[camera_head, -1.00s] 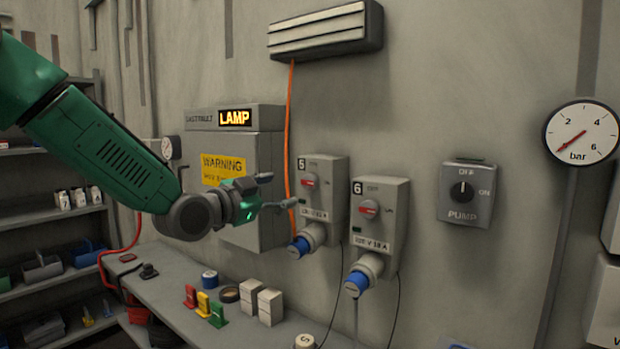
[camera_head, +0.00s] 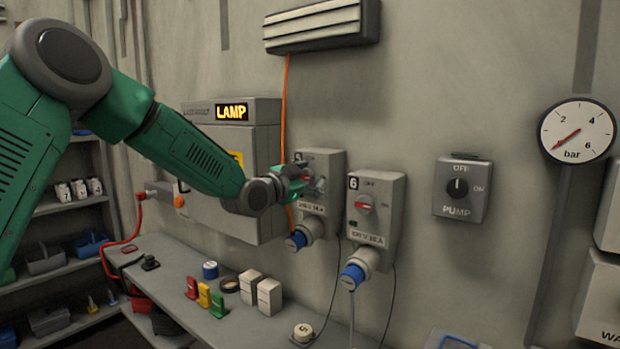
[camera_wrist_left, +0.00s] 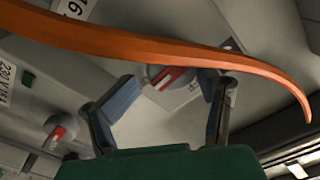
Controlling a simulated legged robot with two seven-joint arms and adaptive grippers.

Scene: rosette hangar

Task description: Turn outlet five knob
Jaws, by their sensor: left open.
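Outlet five (camera_head: 320,215) is a grey wall box with a blue plug below it. My left gripper (camera_head: 308,180) is in front of its upper half and hides much of its face and knob. In the wrist view the gripper (camera_wrist_left: 168,98) is open. A round grey knob with a red and white bar (camera_wrist_left: 172,76) shows between and beyond its fingertips; it looks like the outlet five knob. I cannot tell whether the fingers touch it. My right gripper is not in view.
An orange cable (camera_wrist_left: 180,52) crosses in front of the knob in the wrist view. Outlet six (camera_head: 386,215) is close on the right, with its own red knob (camera_head: 364,204). The lamp box (camera_head: 250,180) stands left. A bench (camera_head: 180,270) with small items runs below.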

